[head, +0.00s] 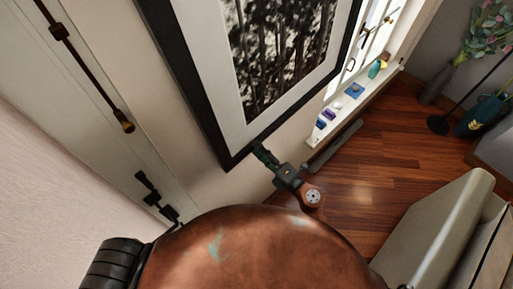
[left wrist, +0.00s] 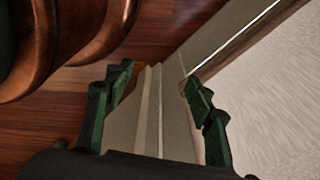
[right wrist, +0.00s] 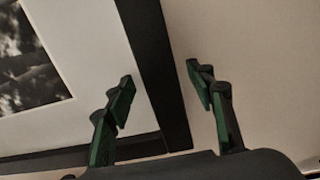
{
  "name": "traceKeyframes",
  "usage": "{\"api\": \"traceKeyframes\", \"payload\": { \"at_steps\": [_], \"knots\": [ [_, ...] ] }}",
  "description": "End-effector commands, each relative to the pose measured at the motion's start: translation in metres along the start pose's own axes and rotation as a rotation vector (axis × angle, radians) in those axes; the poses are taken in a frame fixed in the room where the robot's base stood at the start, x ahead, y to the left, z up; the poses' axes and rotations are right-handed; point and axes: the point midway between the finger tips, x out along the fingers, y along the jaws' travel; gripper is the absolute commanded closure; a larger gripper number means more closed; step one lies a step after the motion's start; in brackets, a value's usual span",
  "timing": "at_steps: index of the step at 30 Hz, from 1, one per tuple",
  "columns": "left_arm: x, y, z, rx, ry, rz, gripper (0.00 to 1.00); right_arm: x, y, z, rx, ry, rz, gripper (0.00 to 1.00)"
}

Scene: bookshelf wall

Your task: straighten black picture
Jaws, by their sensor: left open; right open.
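The black picture (head: 173,60) hangs on the wall in the head view, with a black frame, white mat and a dark tree print; it looks tilted in this slanted view. My right gripper (head: 262,152) is at its lower edge, near the bottom corner. In the right wrist view my right gripper (right wrist: 160,85) is open, with the frame's black edge (right wrist: 158,75) showing between its fingers. I cannot tell whether they touch it. My left gripper (left wrist: 155,85) is open and empty in the left wrist view, near the wall base and floor.
A white window sill (head: 345,108) with several small coloured items is right of the picture. A pale armchair (head: 440,230) stands at lower right, with a plant (head: 487,38) behind. A door edge with a dark handle (head: 125,126) is at left. Wooden floor (head: 370,170) is open between.

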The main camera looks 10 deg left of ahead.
Motion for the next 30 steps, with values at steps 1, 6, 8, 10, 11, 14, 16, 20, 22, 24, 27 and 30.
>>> {"api": "traceKeyframes", "payload": {
  "at_steps": [1,6,8,10,11,14,16,20,22,24,27,30],
  "knots": [
    [-0.001,0.0,0.003,-0.001,-0.004,0.0,0.5,0.004,0.001,0.0,0.0,0.001,0.001,0.5],
    [-0.002,0.001,0.015,-0.003,-0.019,0.001,0.5,0.007,0.0,0.0,-0.001,0.001,0.0,0.5],
    [-0.002,0.001,0.018,-0.003,-0.023,0.001,0.5,0.007,0.0,0.0,-0.001,0.001,0.0,0.5],
    [-0.002,0.0,0.019,-0.003,-0.025,0.0,0.5,0.007,0.0,0.0,-0.001,0.001,0.0,0.5],
    [-0.002,0.0,0.02,-0.003,-0.026,0.0,0.5,0.007,0.0,0.0,-0.001,0.001,0.0,0.5],
    [-0.002,-0.001,0.019,-0.003,-0.025,-0.001,0.5,0.007,0.0,0.0,-0.001,0.001,0.0,0.57],
    [-0.002,-0.001,0.019,-0.002,-0.025,-0.001,0.5,0.007,0.0,0.0,-0.001,0.0,0.0,0.62],
    [-0.002,-0.001,0.017,-0.002,-0.022,-0.002,0.5,0.007,0.0,0.0,-0.001,0.0,0.0,0.71],
    [-0.002,-0.002,0.015,-0.002,-0.02,-0.002,0.5,0.007,0.0,0.0,-0.001,0.0,0.0,0.75],
    [-0.002,-0.002,0.014,-0.002,-0.018,-0.002,0.5,0.007,0.0,0.0,-0.001,0.0,0.0,0.8],
    [-0.002,-0.002,0.013,-0.001,-0.016,-0.002,0.5,0.007,0.0,0.0,-0.001,0.0,0.0,0.87],
    [-0.002,-0.002,0.012,-0.001,-0.016,-0.002,0.5,0.007,0.0,0.0,-0.001,0.0,0.0,0.94]
  ]
}}
